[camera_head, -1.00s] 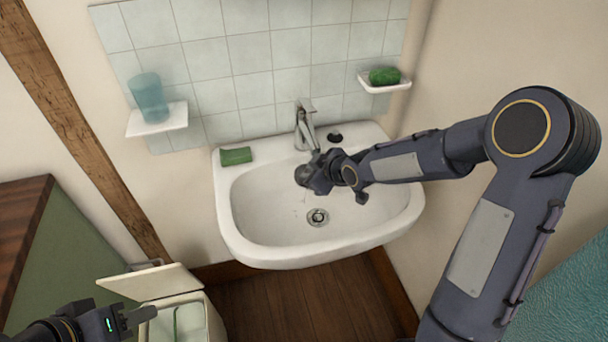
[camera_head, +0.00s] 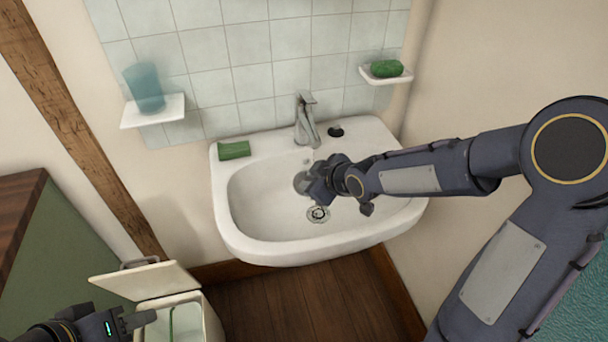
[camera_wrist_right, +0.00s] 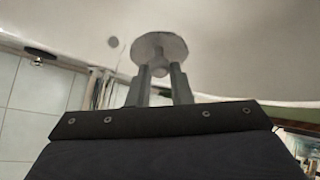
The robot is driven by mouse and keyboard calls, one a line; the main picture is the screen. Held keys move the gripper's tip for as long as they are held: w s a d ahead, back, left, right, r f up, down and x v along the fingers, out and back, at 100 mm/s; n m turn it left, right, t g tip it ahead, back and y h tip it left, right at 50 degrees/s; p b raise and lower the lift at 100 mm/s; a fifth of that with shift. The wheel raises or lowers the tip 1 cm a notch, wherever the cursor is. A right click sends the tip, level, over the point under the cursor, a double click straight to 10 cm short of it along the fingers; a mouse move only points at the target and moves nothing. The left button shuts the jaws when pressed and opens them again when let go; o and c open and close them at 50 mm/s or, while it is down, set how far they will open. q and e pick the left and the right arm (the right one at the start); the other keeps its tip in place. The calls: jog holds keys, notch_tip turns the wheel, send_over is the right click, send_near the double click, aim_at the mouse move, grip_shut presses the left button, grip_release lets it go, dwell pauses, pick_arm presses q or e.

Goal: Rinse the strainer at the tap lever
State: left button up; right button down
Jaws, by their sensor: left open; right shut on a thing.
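The strainer (camera_wrist_right: 160,47) is a pale grey round disc with a short stem. My right gripper (camera_wrist_right: 158,82) is shut on its stem in the right wrist view. In the head view my right gripper (camera_head: 316,184) is over the white basin, in front of the tap, and the strainer (camera_head: 302,183) shows as a small grey disc at its tip, partly hidden. The tap with its lever (camera_head: 306,119) stands at the back of the basin, apart from the gripper. I cannot tell clearly whether water runs. My left gripper (camera_head: 136,322) is open and empty at the lower left.
The washbasin (camera_head: 246,243) has a drain (camera_head: 318,214) in its floor. A green block (camera_head: 234,150) lies on its rim. A blue cup (camera_head: 146,90) and a green soap (camera_head: 386,69) sit on wall shelves. An open-lidded bin (camera_head: 150,280) stands near my left gripper.

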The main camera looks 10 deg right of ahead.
jog(key=shift+s+a+b, duration=0.35)
jog(key=shift+s+b, duration=0.45)
jog(key=shift+s+a+b, duration=0.3)
jog(key=shift+s+b, duration=0.45)
jog(key=shift+s, duration=0.05)
jog(key=s+a+r+b, duration=0.2)
jog(key=s+r+b, duration=0.1)
jog(key=s+r, duration=0.1)
jog(key=shift+s, duration=0.35)
dwell(0.3)
jog(key=shift+d, duration=0.1)
